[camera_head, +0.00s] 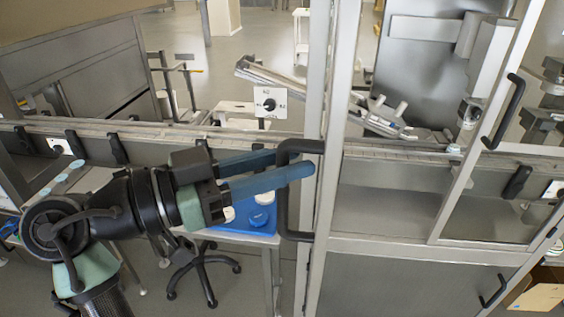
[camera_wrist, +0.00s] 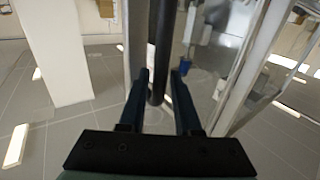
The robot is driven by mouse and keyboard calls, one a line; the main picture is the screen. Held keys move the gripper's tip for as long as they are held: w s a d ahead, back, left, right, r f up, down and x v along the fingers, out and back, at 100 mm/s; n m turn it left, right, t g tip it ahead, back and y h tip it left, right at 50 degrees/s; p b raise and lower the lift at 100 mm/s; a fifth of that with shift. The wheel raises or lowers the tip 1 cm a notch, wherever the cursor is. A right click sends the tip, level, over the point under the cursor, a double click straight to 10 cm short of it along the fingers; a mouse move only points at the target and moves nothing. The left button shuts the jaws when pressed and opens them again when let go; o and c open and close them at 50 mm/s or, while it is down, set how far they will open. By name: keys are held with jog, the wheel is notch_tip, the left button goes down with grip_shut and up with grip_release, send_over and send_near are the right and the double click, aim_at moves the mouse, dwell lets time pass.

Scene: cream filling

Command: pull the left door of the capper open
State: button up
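The left door of the capper (camera_head: 346,80) has a pale metal frame and clear panes, and stands right of my gripper. Its black bar handle (camera_head: 283,215) is on the frame's left side. In the wrist view the handle (camera_wrist: 161,45) is an upright dark bar between my two fingers. My gripper (camera_head: 296,163) reaches in from the left with blue fingers apart. One finger passes in front of the handle and partly hides it; the other ends behind it. In the wrist view my gripper (camera_wrist: 160,82) shows gaps beside the bar. I cannot tell whether either finger touches it.
Another capper door with a black handle (camera_head: 505,112) is at the right, and a lower panel handle (camera_head: 493,291) sits below. A conveyor rail (camera_head: 225,137) runs behind my arm. A blue tray (camera_head: 228,226) with white-and-blue round items is below my fingers. A wheeled stool base (camera_head: 203,268) stands on the floor.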

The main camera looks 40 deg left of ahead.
jog(key=b+v, duration=0.2)
jog(key=v, duration=1.1)
jog(key=shift+w+a, duration=0.1)
dwell(0.3)
